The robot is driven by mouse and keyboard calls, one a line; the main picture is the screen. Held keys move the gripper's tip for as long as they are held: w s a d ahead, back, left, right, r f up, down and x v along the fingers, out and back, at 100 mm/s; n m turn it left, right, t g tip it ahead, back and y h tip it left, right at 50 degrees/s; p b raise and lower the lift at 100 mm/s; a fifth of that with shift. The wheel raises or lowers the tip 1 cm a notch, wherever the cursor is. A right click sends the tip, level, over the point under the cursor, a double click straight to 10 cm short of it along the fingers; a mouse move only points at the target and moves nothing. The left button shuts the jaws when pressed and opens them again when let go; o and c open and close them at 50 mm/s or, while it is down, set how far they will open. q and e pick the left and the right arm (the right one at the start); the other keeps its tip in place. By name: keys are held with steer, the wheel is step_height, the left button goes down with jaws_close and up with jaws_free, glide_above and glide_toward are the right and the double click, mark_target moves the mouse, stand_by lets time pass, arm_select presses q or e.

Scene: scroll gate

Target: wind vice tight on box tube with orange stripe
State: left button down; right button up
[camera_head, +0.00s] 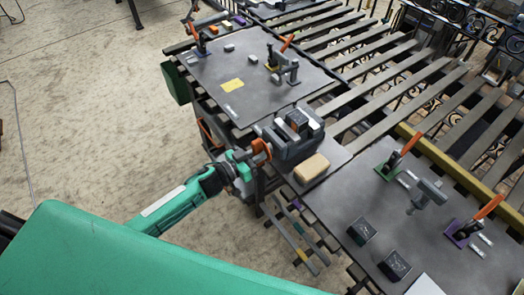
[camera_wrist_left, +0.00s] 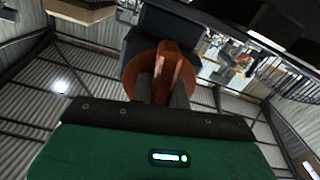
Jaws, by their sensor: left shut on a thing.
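The dark grey vice (camera_head: 292,148) stands at the edge of a metal plate in the middle of the head view. A short dark piece with a lighter tan part (camera_head: 298,120) sits at its jaws; I cannot tell whether it bears an orange stripe or how tightly it is held. The orange winding handle (camera_head: 262,150) is on the vice's left side. My left gripper (camera_head: 250,157) is shut on this handle. In the left wrist view the orange handle (camera_wrist_left: 172,62) rises between the two dark fingers, with the dark vice body behind it. My right gripper is not in view.
A tan block (camera_head: 311,168) lies just right of the vice. The right plate (camera_head: 350,205) carries orange-handled clamps (camera_head: 398,156) and dark blocks (camera_head: 361,231). Another plate (camera_head: 210,72) with clamps and a yellow pad (camera_head: 232,85) lies behind. Bars with orange marks (camera_head: 300,238) hang below.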

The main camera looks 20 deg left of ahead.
arm_select(q)
steer(key=shift+m, duration=0.4)
steer(key=m+b, duration=0.1)
steer(key=m, duration=0.3)
steer(key=shift+f, duration=0.1)
steer(key=m, duration=0.3)
steer(key=shift+w+a+m+b, duration=0.1)
steer(key=shift+m+b, duration=0.2)
steer(key=shift+b, duration=0.1)
steer(key=m+b, duration=0.1)
steer(key=m, duration=0.3)
steer(key=shift+m, duration=0.3)
steer(key=m+b, duration=0.2)
steer(key=m, duration=0.2)
steer(key=m+b, duration=0.1)
steer(key=m, duration=0.5)
steer(key=m+b, duration=0.1)
steer(key=m, duration=0.1)
steer(key=shift+r+m+b, duration=0.2)
steer(key=shift+m+b, duration=0.1)
steer(key=m+b, duration=0.1)
steer(key=m, duration=0.3)
steer(key=shift+m+b, duration=0.35)
steer(key=shift+m, duration=1.75)
